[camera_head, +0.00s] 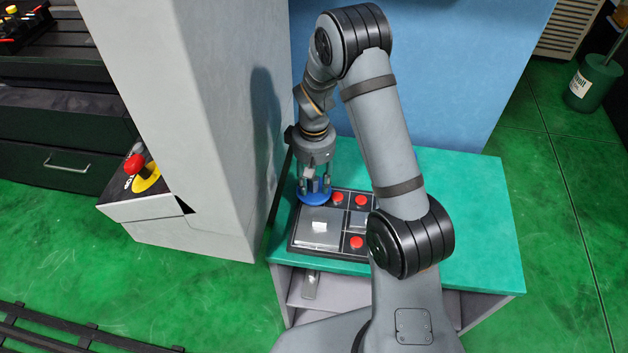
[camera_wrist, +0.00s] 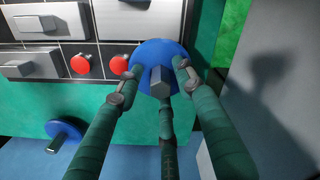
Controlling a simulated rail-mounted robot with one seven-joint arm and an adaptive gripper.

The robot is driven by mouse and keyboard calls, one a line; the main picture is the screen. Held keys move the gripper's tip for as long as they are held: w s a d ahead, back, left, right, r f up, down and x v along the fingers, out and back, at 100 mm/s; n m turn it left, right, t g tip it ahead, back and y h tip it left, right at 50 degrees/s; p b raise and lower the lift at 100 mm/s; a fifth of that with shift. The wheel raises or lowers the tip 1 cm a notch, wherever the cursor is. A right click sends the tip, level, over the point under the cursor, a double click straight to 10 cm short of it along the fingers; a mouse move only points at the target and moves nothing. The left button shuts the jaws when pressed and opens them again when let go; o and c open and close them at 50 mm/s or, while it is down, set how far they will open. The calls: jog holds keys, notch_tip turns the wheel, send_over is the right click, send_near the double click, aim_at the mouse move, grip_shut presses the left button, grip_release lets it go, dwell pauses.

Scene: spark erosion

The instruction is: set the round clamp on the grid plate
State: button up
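The grid plate (camera_head: 299,248) is a dark board with thin light lines on the teal table. It also shows at the top left of the wrist view (camera_wrist: 100,45). A blue disc with a grey post, apparently the round clamp (camera_head: 314,198), is at the plate's far left corner. In the wrist view the disc (camera_wrist: 152,52) overlaps the plate's corner and edge. Whether it touches the plate I cannot tell. My gripper (camera_head: 313,182) points down over it. Its fingers (camera_wrist: 158,85) stand around the grey post, with gaps visible at the sides.
Red knobs (camera_head: 357,242) and grey blocks (camera_head: 320,226) sit on the plate. A second blue disc with a post (camera_wrist: 64,129) shows lower left in the wrist view. A tall grey cabinet wall (camera_head: 215,120) stands close at left. The teal table's right side (camera_head: 480,220) is clear.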

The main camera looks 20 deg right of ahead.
notch_tip(320, 180, up, 12)
jog(key=shift+r, duration=0.2)
dwell(0.6)
